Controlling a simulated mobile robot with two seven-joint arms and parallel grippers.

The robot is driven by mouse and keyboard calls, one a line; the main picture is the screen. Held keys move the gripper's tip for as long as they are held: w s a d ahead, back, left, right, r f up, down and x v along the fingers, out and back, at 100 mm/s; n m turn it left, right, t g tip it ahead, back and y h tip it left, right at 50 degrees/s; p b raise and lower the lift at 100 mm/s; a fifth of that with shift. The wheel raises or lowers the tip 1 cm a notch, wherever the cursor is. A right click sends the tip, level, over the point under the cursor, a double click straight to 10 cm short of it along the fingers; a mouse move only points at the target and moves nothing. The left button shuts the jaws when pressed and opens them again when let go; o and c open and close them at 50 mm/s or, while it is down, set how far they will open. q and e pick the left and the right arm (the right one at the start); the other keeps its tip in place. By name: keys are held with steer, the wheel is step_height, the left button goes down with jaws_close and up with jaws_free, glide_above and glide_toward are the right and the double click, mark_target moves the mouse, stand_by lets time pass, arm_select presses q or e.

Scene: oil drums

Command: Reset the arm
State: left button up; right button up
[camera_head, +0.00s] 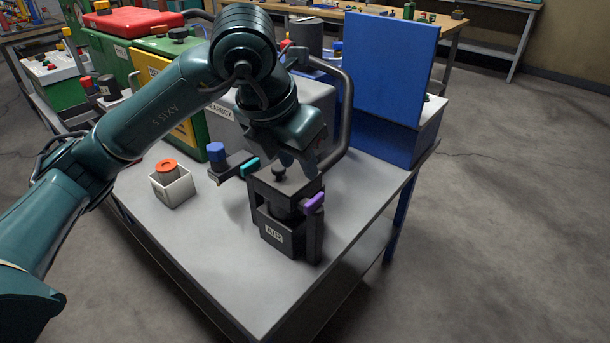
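My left arm is dark teal and comes in from the left, bending down over the table. The finger gap is hard to make out. My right gripper is not in view.
The grey table (215,265) has a white box with an orange-red ring (171,184) on it. A blue upright panel (388,70), a grey labelled box (222,122) and a curved dark handle (346,110) stand close behind the gripper. The table's front left is clear.

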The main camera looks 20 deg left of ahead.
arm_select(q)
steer(key=shift+v, duration=1.05)
